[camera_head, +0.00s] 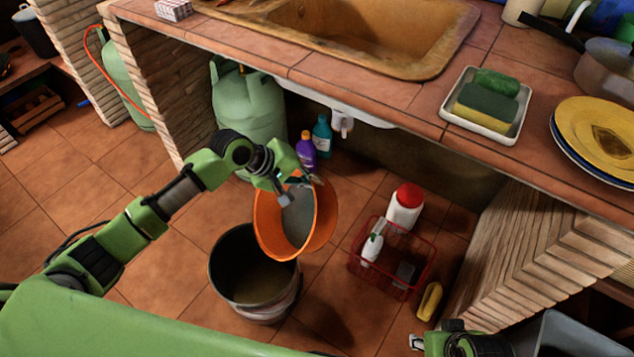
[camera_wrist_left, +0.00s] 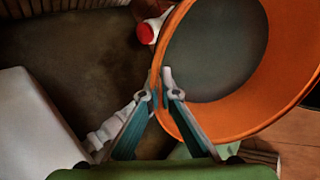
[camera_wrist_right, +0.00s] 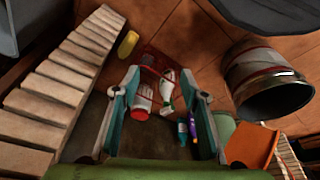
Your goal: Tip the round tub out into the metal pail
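The round tub (camera_head: 268,225) is orange, with a grey surface inside. It is held tilted above the metal pail (camera_head: 222,272), its opening towards the head camera. My left gripper (camera_head: 286,196) is shut on the tub's rim, which also shows between its fingers in the left wrist view (camera_wrist_left: 160,80). The dark metal pail stands upright on the floor below and left of the tub. Its inside looks brownish, but I cannot tell what it holds. My right gripper (camera_wrist_right: 160,88) is open and empty. It is partly cut off at the bottom right of the head view.
A red wire basket (camera_head: 405,285) with bottles stands right of the pail. A yellow bottle (camera_head: 430,300) lies beside it. Green gas cylinder (camera_head: 245,105), purple bottle (camera_head: 305,150) and teal bottle (camera_head: 322,135) stand under the counter. The tiled counter edge (camera_head: 360,105) overhangs behind.

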